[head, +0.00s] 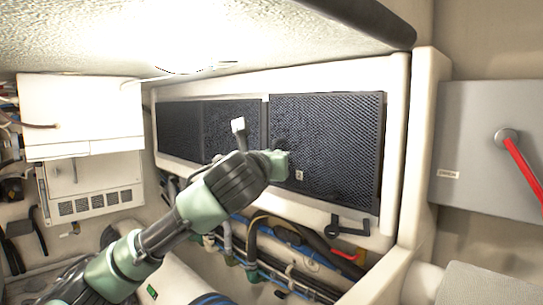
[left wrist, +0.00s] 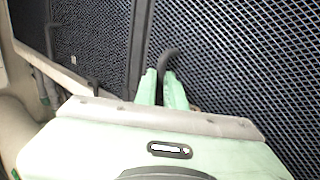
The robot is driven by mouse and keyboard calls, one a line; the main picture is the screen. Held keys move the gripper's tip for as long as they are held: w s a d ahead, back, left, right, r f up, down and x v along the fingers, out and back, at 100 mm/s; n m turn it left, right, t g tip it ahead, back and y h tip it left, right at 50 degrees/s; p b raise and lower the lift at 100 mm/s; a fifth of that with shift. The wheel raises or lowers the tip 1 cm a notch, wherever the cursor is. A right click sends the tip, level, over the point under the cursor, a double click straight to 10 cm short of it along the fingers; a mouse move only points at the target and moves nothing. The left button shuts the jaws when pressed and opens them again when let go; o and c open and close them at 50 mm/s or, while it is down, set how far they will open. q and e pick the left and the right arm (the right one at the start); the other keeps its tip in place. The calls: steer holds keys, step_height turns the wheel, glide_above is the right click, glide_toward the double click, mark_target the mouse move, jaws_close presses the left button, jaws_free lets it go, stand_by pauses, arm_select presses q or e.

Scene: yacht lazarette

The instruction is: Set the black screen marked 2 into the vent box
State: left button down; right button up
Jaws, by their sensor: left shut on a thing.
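The black mesh screen marked 2 (head: 335,140) stands upright at the right part of the white vent box (head: 396,120). Its small label sits low on its left side. My left gripper (head: 284,163) is at the screen's left part. In the left wrist view its green fingers (left wrist: 164,88) are shut on a dark curved handle (left wrist: 172,58) in front of the mesh (left wrist: 240,60). The hand hides part of the screen's lower left. I cannot tell whether the screen sits flush in the box. My right gripper is not in view.
More black mesh (head: 180,130) fills the box's left part. A black latch (head: 350,226) is below the screen, above hoses and cables (head: 290,262). A grey box with a red lever (head: 520,160) is at the right. White cabinets (head: 82,115) stand at the left.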

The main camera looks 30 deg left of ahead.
arm_select(q)
steer(key=shift+f, duration=0.3)
steer(key=c, duration=1.4)
jaws_free()
steer(key=b+v, duration=0.4)
steer(key=v, duration=0.4)
